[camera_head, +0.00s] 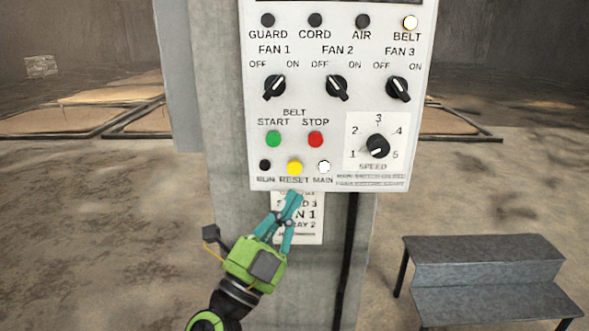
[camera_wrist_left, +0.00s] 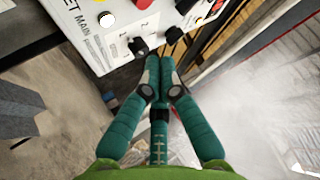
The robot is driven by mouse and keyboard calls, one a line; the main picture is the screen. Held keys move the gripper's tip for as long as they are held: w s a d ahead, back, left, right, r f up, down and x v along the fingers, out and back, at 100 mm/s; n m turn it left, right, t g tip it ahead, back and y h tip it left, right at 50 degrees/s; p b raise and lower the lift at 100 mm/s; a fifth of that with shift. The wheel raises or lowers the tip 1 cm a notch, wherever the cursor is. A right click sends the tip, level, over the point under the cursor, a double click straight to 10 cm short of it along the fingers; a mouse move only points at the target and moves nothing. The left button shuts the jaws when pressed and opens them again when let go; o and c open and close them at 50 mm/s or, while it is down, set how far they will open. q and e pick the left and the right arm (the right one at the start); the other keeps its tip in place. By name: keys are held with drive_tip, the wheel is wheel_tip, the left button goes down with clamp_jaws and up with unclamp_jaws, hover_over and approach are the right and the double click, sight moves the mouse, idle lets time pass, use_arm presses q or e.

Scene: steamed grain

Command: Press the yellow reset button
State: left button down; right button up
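The yellow reset button (camera_head: 295,167) is on the lower part of a white control panel (camera_head: 260,100), above the label RESET, between a dark RUN lamp and a white MAIN lamp. My left gripper (camera_head: 293,198) is just below the button in the head view, fingers pointing up at the panel's lower edge. Its fingertips are together and hold nothing visible. The left wrist view also shows the closed fingers (camera_wrist_left: 160,65) in front of the panel (camera_wrist_left: 85,45). I cannot tell the gap in depth. The reset button is not clearly visible there. My right gripper is not in view.
Close to the yellow button are the green START button (camera_head: 274,139), the red STOP button (camera_head: 316,139) and the speed knob (camera_head: 377,146). Fan knobs (camera_head: 336,87) sit higher. A concrete post (camera_head: 225,100) is behind the panel. A grey step bench (camera_head: 487,265) stands at lower right.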

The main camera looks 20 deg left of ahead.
sight(294, 167)
use_arm(q)
drive_tip(key=shift+w+a+b, duration=0.35)
drive_tip(key=shift+w+a, duration=0.05)
drive_tip(key=shift+w, duration=0.95)
drive_tip(key=shift+w+a+b, duration=0.35)
drive_tip(key=shift+w, duration=1.05)
drive_tip(key=shift+w+a+b, duration=0.35)
drive_tip(key=shift+w+a, duration=0.05)
drive_tip(key=shift+w, duration=0.95)
drive_tip(key=shift+w, duration=0.15)
drive_tip(key=shift+w+a+b, duration=0.1)
drive_tip(key=shift+w+b, duration=0.2)
drive_tip(key=shift+b, duration=0.05)
drive_tip(key=shift+w+a, duration=0.15)
drive_tip(key=shift+w, duration=0.25)
drive_tip(key=shift+s, duration=0.1)
drive_tip(key=shift+s+d, duration=0.2)
drive_tip(key=shift+s, duration=0.55)
